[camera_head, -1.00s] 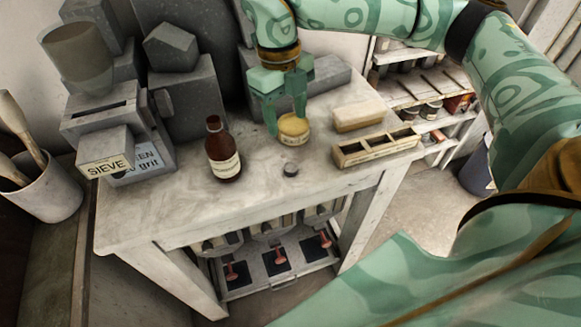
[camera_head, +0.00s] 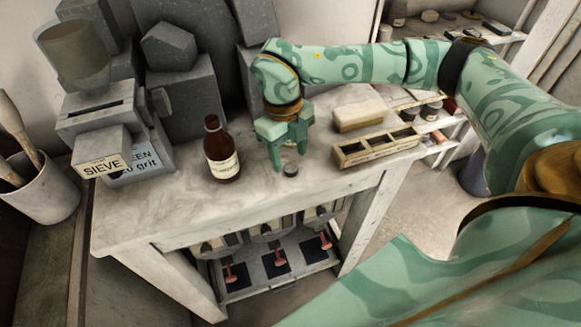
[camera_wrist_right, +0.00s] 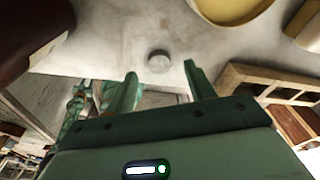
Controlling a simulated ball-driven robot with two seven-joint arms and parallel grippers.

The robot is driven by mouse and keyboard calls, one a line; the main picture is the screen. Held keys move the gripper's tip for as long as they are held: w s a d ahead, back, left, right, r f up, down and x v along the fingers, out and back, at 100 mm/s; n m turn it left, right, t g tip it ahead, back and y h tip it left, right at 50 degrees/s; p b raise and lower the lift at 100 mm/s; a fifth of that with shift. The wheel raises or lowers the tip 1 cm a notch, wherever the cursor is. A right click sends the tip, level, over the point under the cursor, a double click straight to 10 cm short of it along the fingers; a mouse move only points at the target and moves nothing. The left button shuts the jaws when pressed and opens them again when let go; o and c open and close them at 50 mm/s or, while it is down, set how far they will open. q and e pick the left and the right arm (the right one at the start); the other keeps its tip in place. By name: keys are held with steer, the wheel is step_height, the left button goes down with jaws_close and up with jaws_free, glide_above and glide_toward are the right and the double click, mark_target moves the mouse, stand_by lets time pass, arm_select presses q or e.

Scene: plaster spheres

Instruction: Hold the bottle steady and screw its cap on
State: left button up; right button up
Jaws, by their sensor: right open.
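The brown bottle (camera_head: 221,150) with a pale label stands upright on the marble-like tabletop; it also shows at the top left of the right wrist view (camera_wrist_right: 28,25). A small dark grey round cap (camera_head: 291,170) lies on the table to the right of the bottle. In the right wrist view the cap (camera_wrist_right: 159,60) appears just beyond and between the fingertips. My right gripper (camera_head: 289,160) is open and empty, pointing down close above the cap. My left gripper is not in view.
A wooden divided box (camera_head: 377,148) and a pale block (camera_head: 360,115) stand right of my gripper. A round yellow tin (camera_wrist_right: 235,8) shows in the wrist view. A grey sieve box (camera_head: 108,150) and stone blocks stand left and behind. The front tabletop (camera_head: 180,205) is clear.

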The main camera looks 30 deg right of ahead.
mark_target(290, 169)
steer(key=shift+s+f, duration=0.15)
steer(key=shift+f, duration=1.25)
steer(key=c, duration=1)
steer(key=shift+c, duration=0.2)
